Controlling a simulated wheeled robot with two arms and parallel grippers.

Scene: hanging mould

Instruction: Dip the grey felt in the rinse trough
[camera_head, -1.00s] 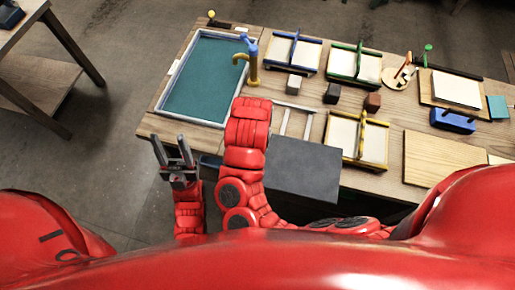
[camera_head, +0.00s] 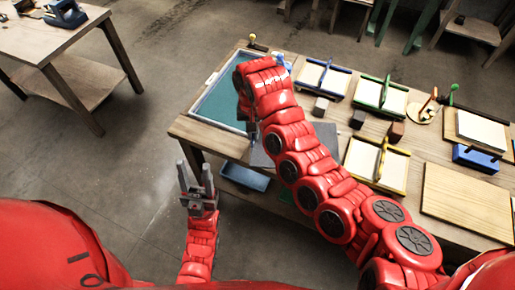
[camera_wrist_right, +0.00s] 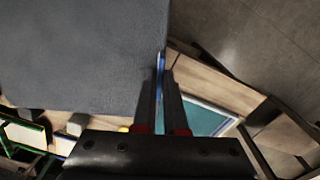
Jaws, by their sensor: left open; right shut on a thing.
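The grey felt (camera_head: 325,136) is a flat dark grey sheet, partly hidden behind my right arm in the head view. It fills the upper left of the right wrist view (camera_wrist_right: 80,50). My right gripper (camera_wrist_right: 164,80) is shut on its edge; in the head view my arm mostly hides the gripper. The rinse trough (camera_head: 214,123) is a pale-rimmed rectangle with a teal inside at the table's left end. My right arm covers its right part. The trough also shows beyond the fingers in the wrist view (camera_wrist_right: 231,118). My left gripper (camera_head: 197,180) is open and empty, in front of the table.
Blue (camera_head: 326,92), green (camera_head: 397,108) and yellow-framed (camera_head: 400,178) trays stand right of the trough, with small blocks among them. A bare board (camera_head: 468,203) lies at the right. A blue bin (camera_head: 246,177) sits under the table. Another table (camera_head: 75,45) stands far left.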

